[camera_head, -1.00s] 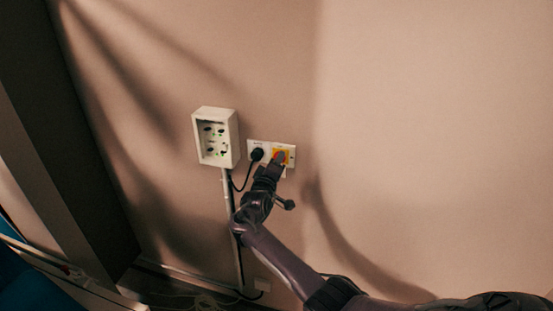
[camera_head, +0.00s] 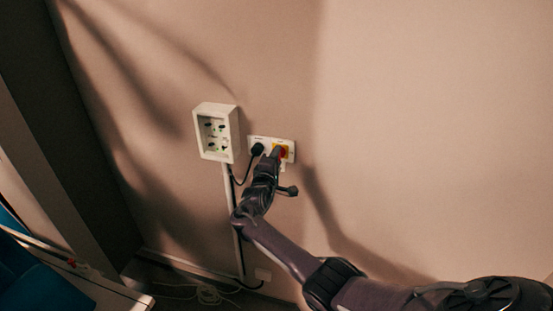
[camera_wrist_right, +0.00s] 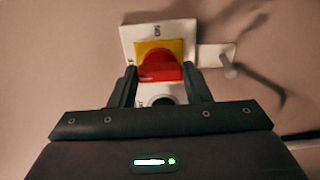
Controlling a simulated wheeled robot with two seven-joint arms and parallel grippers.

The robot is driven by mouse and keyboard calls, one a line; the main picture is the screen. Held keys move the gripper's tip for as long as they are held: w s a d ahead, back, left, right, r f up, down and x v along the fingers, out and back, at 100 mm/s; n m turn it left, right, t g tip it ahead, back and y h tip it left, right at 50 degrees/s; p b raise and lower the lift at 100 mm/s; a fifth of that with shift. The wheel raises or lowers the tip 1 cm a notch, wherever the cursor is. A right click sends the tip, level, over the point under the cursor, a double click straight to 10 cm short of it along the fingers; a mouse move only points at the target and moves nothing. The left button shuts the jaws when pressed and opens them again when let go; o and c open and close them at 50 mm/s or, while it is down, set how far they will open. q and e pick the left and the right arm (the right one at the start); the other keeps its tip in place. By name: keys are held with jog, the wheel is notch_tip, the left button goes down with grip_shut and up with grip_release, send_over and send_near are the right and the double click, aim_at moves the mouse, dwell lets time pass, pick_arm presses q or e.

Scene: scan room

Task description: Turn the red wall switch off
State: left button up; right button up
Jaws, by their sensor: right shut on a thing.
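The red wall switch (camera_wrist_right: 160,69) is a red knob on a yellow square, on a white wall plate (camera_wrist_right: 128,38). It also shows in the head view (camera_head: 283,153), partly covered by my gripper. My right gripper (camera_head: 276,153) is at the switch. In the right wrist view its two dark fingers (camera_wrist_right: 160,78) stand on either side of the knob, shut on it. Small lettering sits on the plate above the yellow square, too blurred to read surely. My left gripper is in neither view.
A black plug (camera_head: 258,149) with a hanging cable sits just left of the switch. A white box with several sockets (camera_head: 230,135) juts out further left, with a conduit running down to the floor. The wall to the right is clear.

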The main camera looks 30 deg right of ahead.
jog(key=o, duration=1)
jog(key=shift+a, duration=0.1)
jog(key=b+v, duration=0.1)
jog(key=v, duration=0.6)
jog(key=shift+s+a, duration=0.2)
jog(key=shift+a, duration=0.05)
